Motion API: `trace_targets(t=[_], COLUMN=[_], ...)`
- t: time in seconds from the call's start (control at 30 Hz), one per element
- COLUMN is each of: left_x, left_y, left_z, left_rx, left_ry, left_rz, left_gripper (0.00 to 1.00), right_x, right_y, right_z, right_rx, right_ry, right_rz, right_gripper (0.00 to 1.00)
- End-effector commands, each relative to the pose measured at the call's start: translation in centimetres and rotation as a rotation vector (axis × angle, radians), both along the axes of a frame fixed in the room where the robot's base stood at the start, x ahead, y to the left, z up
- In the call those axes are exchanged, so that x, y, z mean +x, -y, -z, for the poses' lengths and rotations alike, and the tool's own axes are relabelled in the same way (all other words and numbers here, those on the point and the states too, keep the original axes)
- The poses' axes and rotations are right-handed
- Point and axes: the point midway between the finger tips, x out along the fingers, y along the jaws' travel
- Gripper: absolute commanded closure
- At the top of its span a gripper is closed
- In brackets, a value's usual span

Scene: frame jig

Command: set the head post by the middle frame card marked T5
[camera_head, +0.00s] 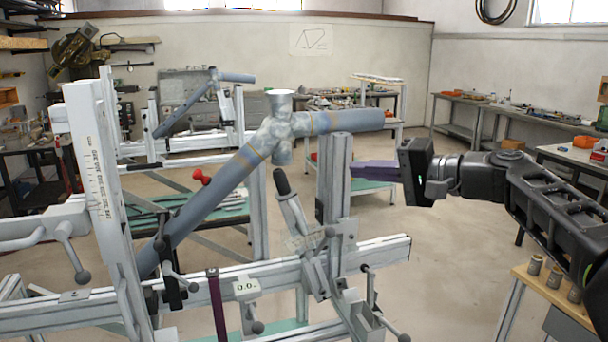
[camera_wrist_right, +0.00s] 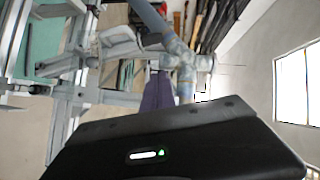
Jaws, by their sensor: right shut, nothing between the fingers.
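My right gripper (camera_head: 354,169) comes in from the right, shut and empty. Its purple fingers point left at the pale upright post (camera_head: 336,185) under the grey-blue frame tube (camera_head: 345,120); I cannot tell whether they touch it. In the right wrist view the fingers (camera_wrist_right: 158,92) show in front of the silver lug joint (camera_wrist_right: 183,65). A white upright with a printed scale (camera_head: 100,185) stands at the left of the jig. Which upright is the head post is not marked. A card with a frame drawing (camera_head: 312,39) hangs on the back wall; no T5 is legible. My left gripper is out of view.
The jig's long rail (camera_head: 270,280) crosses the front, with clamp levers, a black-handled toggle clamp (camera_head: 290,200) and a small 0.0 readout (camera_head: 246,288). A second jig (camera_head: 190,135) stands behind. A wooden bench with metal cylinders (camera_head: 553,280) is at lower right. Floor between is open.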

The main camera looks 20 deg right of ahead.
Motion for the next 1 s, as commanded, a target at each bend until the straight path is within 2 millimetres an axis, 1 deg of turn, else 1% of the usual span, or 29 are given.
trace_targets(t=[0.17, 0.33, 0.47, 0.77, 0.9, 1.0], left_x=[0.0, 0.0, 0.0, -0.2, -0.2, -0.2], left_y=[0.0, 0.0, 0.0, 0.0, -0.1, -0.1], left_z=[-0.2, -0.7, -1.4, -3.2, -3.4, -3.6], left_rx=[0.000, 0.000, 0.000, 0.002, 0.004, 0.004], left_ry=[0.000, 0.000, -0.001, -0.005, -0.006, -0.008], left_rz=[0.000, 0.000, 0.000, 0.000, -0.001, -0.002], left_gripper=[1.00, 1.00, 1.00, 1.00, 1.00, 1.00], right_x=[0.4, 1.7, 3.4, 8.0, 8.0, 8.1], right_y=[-0.3, -1.4, -2.7, -6.5, -8.5, -9.4], right_z=[0.1, 0.3, 0.6, 1.6, 2.3, 2.6], right_rx=[-0.001, -0.001, -0.003, -0.003, -0.002, -0.002], right_ry=[0.000, -0.001, -0.002, -0.002, 0.000, 0.000], right_rz=[0.000, -0.002, -0.001, -0.002, -0.002, 0.000], right_gripper=[1.00, 1.00, 1.00, 1.00, 1.00, 1.00])
